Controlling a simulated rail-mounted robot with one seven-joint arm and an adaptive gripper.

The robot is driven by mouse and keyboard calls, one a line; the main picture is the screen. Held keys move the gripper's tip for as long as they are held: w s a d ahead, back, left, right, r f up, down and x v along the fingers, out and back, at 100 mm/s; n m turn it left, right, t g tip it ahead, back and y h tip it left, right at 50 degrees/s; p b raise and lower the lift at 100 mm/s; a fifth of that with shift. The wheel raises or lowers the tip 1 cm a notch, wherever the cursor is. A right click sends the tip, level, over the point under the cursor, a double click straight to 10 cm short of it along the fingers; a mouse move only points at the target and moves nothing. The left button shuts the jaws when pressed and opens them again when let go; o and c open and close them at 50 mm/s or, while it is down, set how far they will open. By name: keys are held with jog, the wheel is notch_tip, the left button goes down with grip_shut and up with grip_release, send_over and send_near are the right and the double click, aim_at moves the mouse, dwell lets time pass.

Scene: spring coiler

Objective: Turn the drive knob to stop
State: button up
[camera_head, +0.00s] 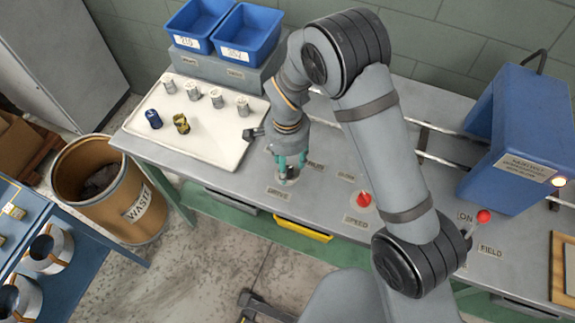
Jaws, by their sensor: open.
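The drive knob (288,178) is a small round control on the grey bench, just behind the "DRIVE" label (280,193). My gripper (291,163) points down over the knob with its teal fingertips spread on either side of it. The fingers partly hide the knob, so its pointer setting cannot be read. I cannot tell whether the fingertips touch it. The gripper holds nothing visible.
A red speed knob (364,199) and a red-balled field lever (484,216) stand to the right. A white tray (222,150) with several coils lies left, below blue bins (247,32).

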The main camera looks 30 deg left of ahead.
jog(key=shift+f, duration=0.9)
jog(key=shift+c, duration=1.4)
jog(key=c, duration=0.8)
jog(key=shift+c, duration=0.4)
